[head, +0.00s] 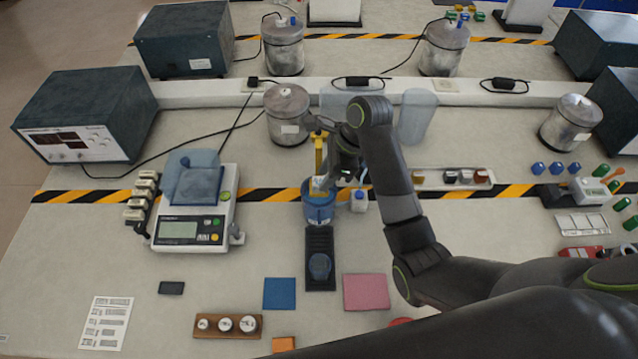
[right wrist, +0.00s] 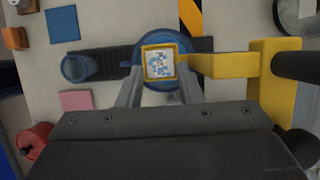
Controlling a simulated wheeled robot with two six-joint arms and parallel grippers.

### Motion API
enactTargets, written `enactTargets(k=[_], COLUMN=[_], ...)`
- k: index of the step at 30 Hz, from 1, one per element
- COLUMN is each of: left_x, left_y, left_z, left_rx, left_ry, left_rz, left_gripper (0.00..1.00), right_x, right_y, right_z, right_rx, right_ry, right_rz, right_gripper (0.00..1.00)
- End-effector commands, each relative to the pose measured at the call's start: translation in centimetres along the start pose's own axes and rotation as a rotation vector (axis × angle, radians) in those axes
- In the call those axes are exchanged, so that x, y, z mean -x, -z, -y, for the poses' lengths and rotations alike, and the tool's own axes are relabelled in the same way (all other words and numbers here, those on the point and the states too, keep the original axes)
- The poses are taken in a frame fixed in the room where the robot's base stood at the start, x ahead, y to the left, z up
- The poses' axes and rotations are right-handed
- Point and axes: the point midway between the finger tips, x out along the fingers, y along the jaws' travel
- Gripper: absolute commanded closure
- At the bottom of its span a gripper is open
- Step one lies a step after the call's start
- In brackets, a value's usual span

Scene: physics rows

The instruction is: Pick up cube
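An orange block (head: 284,344), the most cube-like loose thing, lies at the table's front edge; it also shows in the right wrist view (right wrist: 14,38). My right gripper (right wrist: 160,88) points down over a blue cup (head: 318,208), far from that block. Its fingers are apart. A yellow square frame (right wrist: 160,48) with white and blue bits inside shows just beyond the fingertips, over the cup. A yellow upright piece (head: 319,155) stands beside the gripper and joins the frame. Contact between fingers and frame cannot be told. My left gripper is out of view.
A blue pad (head: 279,293), a pink pad (head: 367,292) and a wooden weight holder (head: 228,326) lie near the front. A scale (head: 190,235) stands left of the cup, a small white bottle (head: 359,201) right beside it. Metal canisters and dark boxes stand behind.

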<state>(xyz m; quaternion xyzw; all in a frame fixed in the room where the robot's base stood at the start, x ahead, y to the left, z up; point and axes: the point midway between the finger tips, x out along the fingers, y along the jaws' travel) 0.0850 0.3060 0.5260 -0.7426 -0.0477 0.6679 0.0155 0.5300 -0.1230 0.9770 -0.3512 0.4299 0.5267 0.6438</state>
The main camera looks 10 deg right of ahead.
Motion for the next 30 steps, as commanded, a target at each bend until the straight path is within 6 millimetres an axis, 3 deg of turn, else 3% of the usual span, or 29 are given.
enactTargets(k=[4, 11, 18, 30], left_x=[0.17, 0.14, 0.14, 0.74], left_y=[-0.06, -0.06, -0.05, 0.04], left_z=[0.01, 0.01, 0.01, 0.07], left_rx=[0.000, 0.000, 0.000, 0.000], left_ry=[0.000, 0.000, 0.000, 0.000], left_rz=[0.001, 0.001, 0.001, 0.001], left_gripper=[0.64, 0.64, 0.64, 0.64], right_x=[-1.33, -1.50, -1.47, -1.01], right_y=[0.06, 0.10, 0.10, -0.11], right_z=[-0.01, 0.02, 0.02, 0.08], right_rx=[0.000, 0.001, 0.001, 0.002], right_ry=[-0.001, 0.001, 0.001, 0.001], right_rz=[-0.002, -0.002, -0.002, -0.002], right_gripper=[0.67, 0.67, 0.95, 0.95])
